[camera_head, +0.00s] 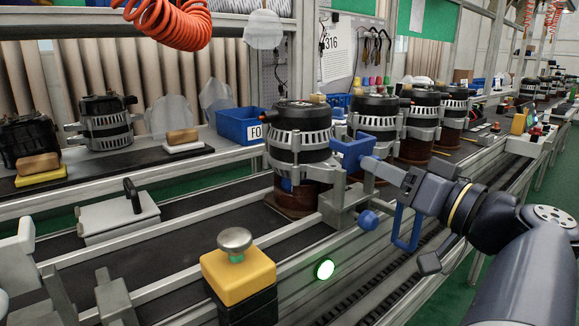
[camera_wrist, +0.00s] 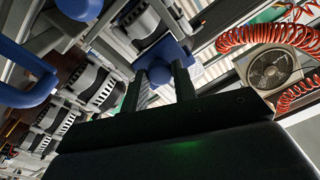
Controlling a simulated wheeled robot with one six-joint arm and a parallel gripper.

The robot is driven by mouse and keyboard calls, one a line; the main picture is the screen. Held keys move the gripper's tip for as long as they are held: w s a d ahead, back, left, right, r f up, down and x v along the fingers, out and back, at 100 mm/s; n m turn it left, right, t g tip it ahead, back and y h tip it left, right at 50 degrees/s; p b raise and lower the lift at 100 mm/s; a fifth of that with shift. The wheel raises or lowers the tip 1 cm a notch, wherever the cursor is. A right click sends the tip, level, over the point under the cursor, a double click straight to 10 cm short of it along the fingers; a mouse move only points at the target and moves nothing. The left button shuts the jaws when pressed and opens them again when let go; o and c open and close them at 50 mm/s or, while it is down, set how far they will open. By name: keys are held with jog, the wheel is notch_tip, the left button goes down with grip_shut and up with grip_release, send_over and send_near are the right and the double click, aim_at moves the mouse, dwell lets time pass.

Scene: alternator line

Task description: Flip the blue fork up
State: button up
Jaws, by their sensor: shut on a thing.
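The blue fork (camera_head: 350,153) sits beside the nearest alternator (camera_head: 301,137), at the right of its body. My gripper (camera_head: 371,165) reaches in from the right and is shut on the fork. The fingers hide part of the fork. The alternator stands upright on a brown round base on the line.
A blue loop handle (camera_head: 398,231) and a blue knob (camera_head: 368,219) are just below my gripper. More alternators (camera_head: 420,113) stand behind it along the line. A yellow box with a grey button (camera_head: 236,268) and a lit green button (camera_head: 324,269) are in front.

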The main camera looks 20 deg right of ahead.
jog(key=o, duration=1)
jog(key=shift+s, duration=0.15)
jog(key=p+v, duration=0.2)
jog(key=v, duration=0.8)
jog(key=shift+s, duration=0.3)
jog(key=shift+w+f, duration=0.1)
jog(key=shift+w, duration=0.05)
jog(key=b+x, duration=0.2)
jog(key=x, duration=0.8)
jog(key=shift+w, duration=0.3)
jog(key=shift+s, duration=0.1)
